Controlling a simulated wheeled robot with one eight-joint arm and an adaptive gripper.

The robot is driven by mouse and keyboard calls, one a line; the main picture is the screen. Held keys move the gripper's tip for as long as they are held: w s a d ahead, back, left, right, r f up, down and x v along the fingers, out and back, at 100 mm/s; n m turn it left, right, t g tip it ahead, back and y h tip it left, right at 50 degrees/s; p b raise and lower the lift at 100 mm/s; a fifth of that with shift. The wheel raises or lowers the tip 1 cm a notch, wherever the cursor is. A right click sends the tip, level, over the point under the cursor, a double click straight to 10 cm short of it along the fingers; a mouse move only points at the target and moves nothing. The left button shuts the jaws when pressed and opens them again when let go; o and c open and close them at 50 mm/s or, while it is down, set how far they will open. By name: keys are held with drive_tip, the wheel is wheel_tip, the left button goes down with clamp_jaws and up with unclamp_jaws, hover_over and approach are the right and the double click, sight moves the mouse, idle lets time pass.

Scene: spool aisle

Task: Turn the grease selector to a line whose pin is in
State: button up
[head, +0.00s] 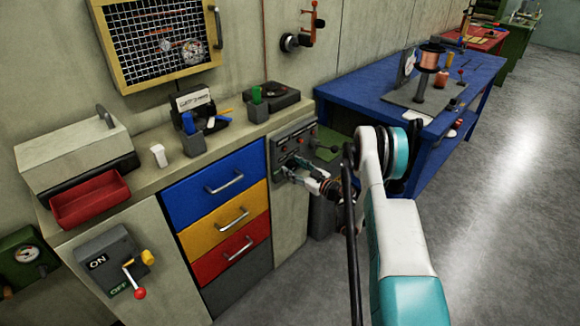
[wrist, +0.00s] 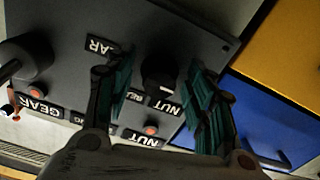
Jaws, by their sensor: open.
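A grey panel (head: 290,138) with small red spots is on the cabinet front, right of the drawers. In the wrist view the panel (wrist: 190,45) carries upside-down labels reading GEAR and NUT. A black knob (wrist: 158,72), which looks like the selector, lies between my fingers; I cannot tell whether they touch it or where it points. A red-tipped pin (wrist: 150,130) is by the NUT labels and another (wrist: 37,93) by a GEAR label; how deep they sit is unclear. My gripper (wrist: 151,78) is open at the panel; it also shows in the head view (head: 286,168).
A second dark knob or lever (wrist: 28,58) is on the panel. Blue, yellow and red drawers (head: 215,187) are to the left, with an ON/OFF box (head: 103,257) beyond. A blue bench (head: 355,88) stands to the right. The floor (head: 500,210) at right is clear.

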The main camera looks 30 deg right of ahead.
drive_tip(key=shift+c, duration=0.4)
drive_tip(key=c, duration=1)
drive_tip(key=m, duration=0.5)
drive_tip(key=shift+m, duration=0.3)
drive_tip(key=m, duration=0.6)
